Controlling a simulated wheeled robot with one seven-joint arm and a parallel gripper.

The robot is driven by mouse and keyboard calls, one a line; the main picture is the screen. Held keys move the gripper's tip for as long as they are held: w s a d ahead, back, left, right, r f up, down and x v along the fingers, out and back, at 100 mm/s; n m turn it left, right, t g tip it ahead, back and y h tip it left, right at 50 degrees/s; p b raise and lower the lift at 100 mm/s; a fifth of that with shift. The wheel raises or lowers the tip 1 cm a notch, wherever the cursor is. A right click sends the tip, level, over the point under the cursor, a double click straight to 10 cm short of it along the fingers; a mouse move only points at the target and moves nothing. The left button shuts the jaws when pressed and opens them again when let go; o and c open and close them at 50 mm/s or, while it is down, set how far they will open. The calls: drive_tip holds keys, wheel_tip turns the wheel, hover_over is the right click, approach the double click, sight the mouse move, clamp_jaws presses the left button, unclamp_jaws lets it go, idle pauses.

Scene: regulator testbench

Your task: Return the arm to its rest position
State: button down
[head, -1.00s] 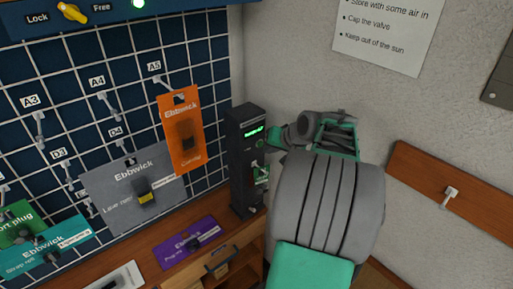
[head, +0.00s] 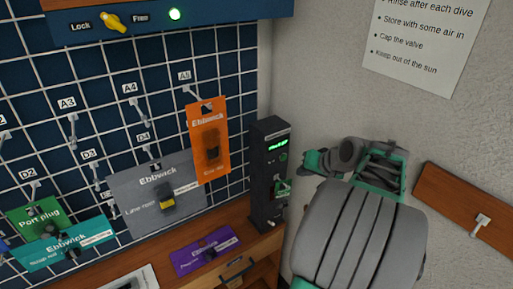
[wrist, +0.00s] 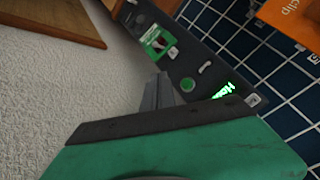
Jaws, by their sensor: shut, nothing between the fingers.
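My arm (head: 360,235), grey with green parts, reaches up from the bottom right of the head view. My gripper (head: 312,161) is at its upper end, just right of the black upright device, seen with a small gap between them. In the wrist view the grey fingers of my gripper (wrist: 157,92) are together and hold nothing. The black device (wrist: 205,70) is behind them, with a lit green display, a green button and a green-and-white label. In the head view the device (head: 266,165) stands upright at the bench's right end.
A pegboard grid (head: 90,80) with hanging cards fills the left. An orange card (head: 210,150) hangs nearest the device. A purple card (head: 205,250) lies on the wooden bench. A wooden wall rail with a hook (head: 455,205) is at the right. Bare wall (head: 330,90) lies above my arm.

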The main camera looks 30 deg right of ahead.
drive_tip(key=s+a+f+m+g, duration=0.1)
drive_tip(key=s+a+f+g, duration=0.2)
drive_tip(key=s+f, duration=0.35)
drive_tip(key=s+a+f+m+g, duration=0.15)
drive_tip(key=s+f+g, duration=0.25)
drive_tip(key=s, duration=0.5)
drive_tip(key=w+a+r+n, duration=0.2)
drive_tip(key=a+r+n, duration=0.1)
drive_tip(key=a, duration=0.6)
drive_tip(key=w+a+r+n+t, duration=0.1)
drive_tip(key=w+a+r+n, duration=0.2)
drive_tip(key=a, duration=0.7)
drive_tip(key=w+a+r+n+t, duration=0.1)
drive_tip(key=w+a+r+n, duration=0.1)
drive_tip(key=a, duration=0.7)
drive_tip(key=r+n, duration=0.1)
drive_tip(key=n, duration=0.1)
drive_tip(key=shift+w+a+n+y, duration=0.3)
drive_tip(key=shift+w+n, duration=0.05)
